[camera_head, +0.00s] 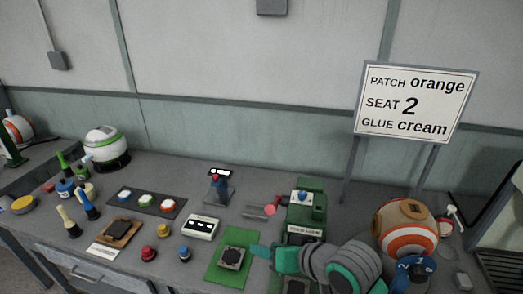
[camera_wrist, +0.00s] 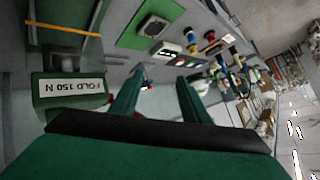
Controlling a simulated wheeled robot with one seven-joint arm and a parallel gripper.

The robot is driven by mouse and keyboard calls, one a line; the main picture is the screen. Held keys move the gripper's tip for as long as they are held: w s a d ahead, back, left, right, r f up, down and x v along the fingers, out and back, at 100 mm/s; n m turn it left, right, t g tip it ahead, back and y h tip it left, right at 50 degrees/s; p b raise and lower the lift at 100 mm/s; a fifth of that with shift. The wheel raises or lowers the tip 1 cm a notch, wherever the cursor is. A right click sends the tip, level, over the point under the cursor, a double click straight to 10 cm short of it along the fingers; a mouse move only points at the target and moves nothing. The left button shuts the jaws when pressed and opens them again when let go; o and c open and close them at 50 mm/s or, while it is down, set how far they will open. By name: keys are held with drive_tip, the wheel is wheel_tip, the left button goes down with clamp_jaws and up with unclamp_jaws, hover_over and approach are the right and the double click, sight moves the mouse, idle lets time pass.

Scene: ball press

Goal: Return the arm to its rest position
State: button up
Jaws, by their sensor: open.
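My gripper (camera_head: 257,251) is low in the middle of the head view, over the front of the bench beside the green mat (camera_head: 216,268). Its arm comes in from the lower right. In the wrist view my gripper (camera_wrist: 160,74) shows two dark green fingers spread apart, with nothing held between them. The green press (camera_head: 318,212) stands just behind the arm. In the wrist view the press (camera_wrist: 45,110) is at the left, its label reading "HOLD 150 N", close beside the fingers.
An orange and white ball (camera_head: 410,243) with a brown patch sits right of the arm, near a blue numbered part (camera_head: 415,270). A sign (camera_head: 416,102) stands behind. Above the bench is open.

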drive_tip(key=w+a+r+m+t+y, duration=0.2)
drive_tip(key=w+a+r+m+t, duration=0.35)
drive_tip(key=a+t, duration=0.35)
drive_tip(key=s+d+f+m+h, duration=0.2)
drive_tip(key=s+f+m+h, duration=0.5)
drive_tip(key=s+f, duration=1.15)
drive_tip(key=s+d+f+n, duration=0.1)
drive_tip(key=s+f+n, duration=0.1)
drive_tip(key=s, duration=0.4)
drive_tip(key=s+d+f+n+g+h, duration=0.1)
drive_tip(key=s+d+n, duration=0.1)
drive_tip(key=s+n, duration=0.2)
drive_tip(key=s+d+f+n+h, duration=0.1)
drive_tip(key=s+n, duration=0.3)
drive_tip(key=s, duration=0.6)
drive_tip(key=shift+s+d+f+g, duration=0.15)
drive_tip(key=shift+d+f+g, duration=0.25)
drive_tip(key=shift+f, duration=0.45)
drive_tip(key=shift+d, duration=0.1)
